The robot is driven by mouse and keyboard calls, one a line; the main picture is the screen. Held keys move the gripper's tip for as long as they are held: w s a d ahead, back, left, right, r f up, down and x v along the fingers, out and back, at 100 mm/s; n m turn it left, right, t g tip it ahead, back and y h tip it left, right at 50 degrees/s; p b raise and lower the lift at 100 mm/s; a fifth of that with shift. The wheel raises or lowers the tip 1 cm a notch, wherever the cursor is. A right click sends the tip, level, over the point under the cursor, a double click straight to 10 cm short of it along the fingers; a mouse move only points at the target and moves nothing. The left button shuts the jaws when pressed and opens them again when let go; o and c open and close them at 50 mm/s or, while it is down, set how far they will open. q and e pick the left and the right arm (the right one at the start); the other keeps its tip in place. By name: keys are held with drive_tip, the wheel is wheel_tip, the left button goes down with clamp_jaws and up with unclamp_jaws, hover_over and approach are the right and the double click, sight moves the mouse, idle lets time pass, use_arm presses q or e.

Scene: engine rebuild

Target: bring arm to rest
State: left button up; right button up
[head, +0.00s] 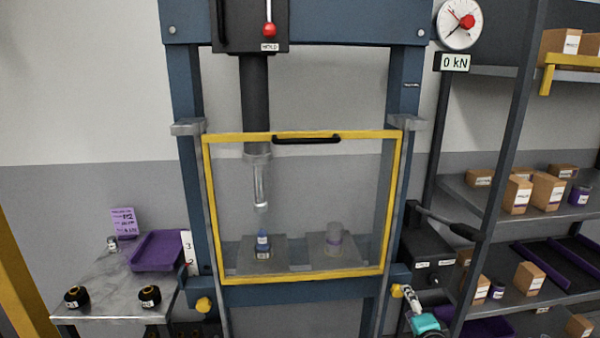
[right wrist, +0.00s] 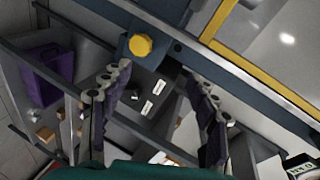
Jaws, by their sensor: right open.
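My right gripper (head: 411,296) is low at the right side of the press in the head view, beside the right yellow knob (head: 397,290). A teal part of my right arm shows just below it. In the right wrist view its two dark fingers stand apart with nothing held between them (right wrist: 158,75). A yellow knob (right wrist: 140,45) on the blue press frame lies beyond the fingertips, apart from them. My left gripper is in neither view.
The gauge display (head: 455,62) reads 0 kN. Shelves (head: 470,195) with boxes stand right; a side table (head: 100,290) with a purple tray (head: 158,250) stands left.

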drive_tip(key=s+a+r+n+g+y, duration=0.1)
drive_tip(key=s+a+n+g+y, duration=0.1)
drive_tip(key=s+a+n, duration=0.4)
drive_tip(key=s+a+f+n+g, duration=0.1)
drive_tip(key=s+a+n+g, duration=0.1)
drive_tip(key=s, duration=0.4)
drive_tip(key=s+a+f+n+g, duration=0.1)
drive_tip(key=s+a+n+g, duration=0.1)
drive_tip(key=s+n, duration=0.2)
drive_tip(key=s+a+f+n+g+h, duration=0.1)
drive_tip(key=s+a+n, duration=0.1)
drive_tip(key=s, duration=0.7)
drive_tip(key=shift+s+a+f+n+g, duration=0.2)
drive_tip(key=shift+s+f+n+g, duration=0.2)
drive_tip(key=shift+n, duration=0.5)
